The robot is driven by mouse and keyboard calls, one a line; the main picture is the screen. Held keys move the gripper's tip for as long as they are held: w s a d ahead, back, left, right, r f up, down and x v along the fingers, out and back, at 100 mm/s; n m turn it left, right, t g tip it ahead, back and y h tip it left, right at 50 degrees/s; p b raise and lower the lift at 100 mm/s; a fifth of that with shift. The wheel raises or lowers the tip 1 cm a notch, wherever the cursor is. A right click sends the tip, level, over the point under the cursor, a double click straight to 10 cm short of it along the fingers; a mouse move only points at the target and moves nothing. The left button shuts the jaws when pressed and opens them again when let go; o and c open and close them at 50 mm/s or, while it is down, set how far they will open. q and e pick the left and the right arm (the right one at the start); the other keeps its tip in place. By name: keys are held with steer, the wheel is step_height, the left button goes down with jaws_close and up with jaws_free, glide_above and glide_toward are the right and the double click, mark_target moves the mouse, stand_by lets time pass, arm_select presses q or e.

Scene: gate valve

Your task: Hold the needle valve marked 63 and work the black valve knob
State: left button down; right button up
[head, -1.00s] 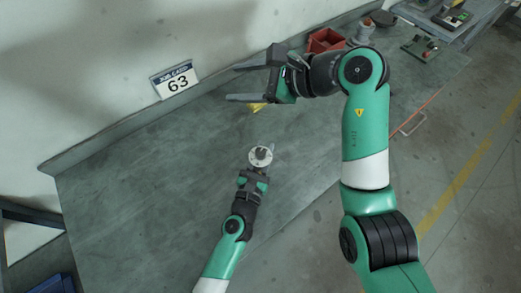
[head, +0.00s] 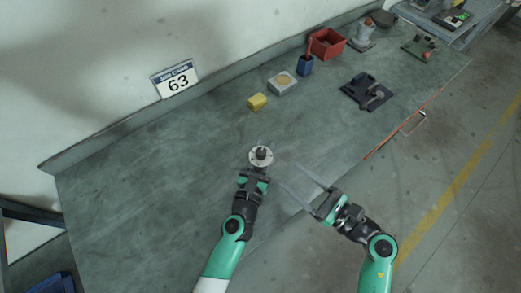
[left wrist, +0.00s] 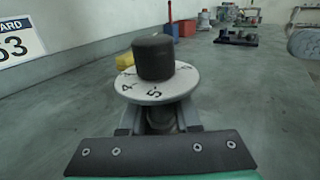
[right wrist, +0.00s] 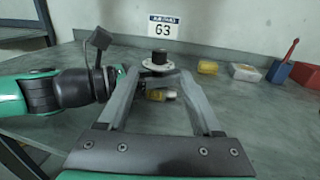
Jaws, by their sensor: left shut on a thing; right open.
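The needle valve has a round white numbered dial (head: 256,162) with a black knob (left wrist: 154,57) on top, upright. Its dial and knob also show in the right wrist view (right wrist: 160,57). A brass-coloured part (right wrist: 160,95) shows below the dial. My left gripper (head: 254,173) is shut on the valve below the dial. My right gripper (head: 291,175) is open and empty, to the right of the valve and apart from it. In its wrist view, its fingers frame the valve from the near side. The number 63 shows on a sign (head: 175,79) at the wall.
Behind the valve on the bench (head: 150,185) are a yellow block (head: 257,102), a grey box (head: 283,84), a blue holder (head: 306,66) and a red bin (head: 327,43). A dark fixture (head: 367,92) stands farther right. The bench left of the valve is clear.

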mark_target(265, 156)
steer(key=x, duration=1.1)
steer(key=shift+w+a, duration=0.3)
jaws_close()
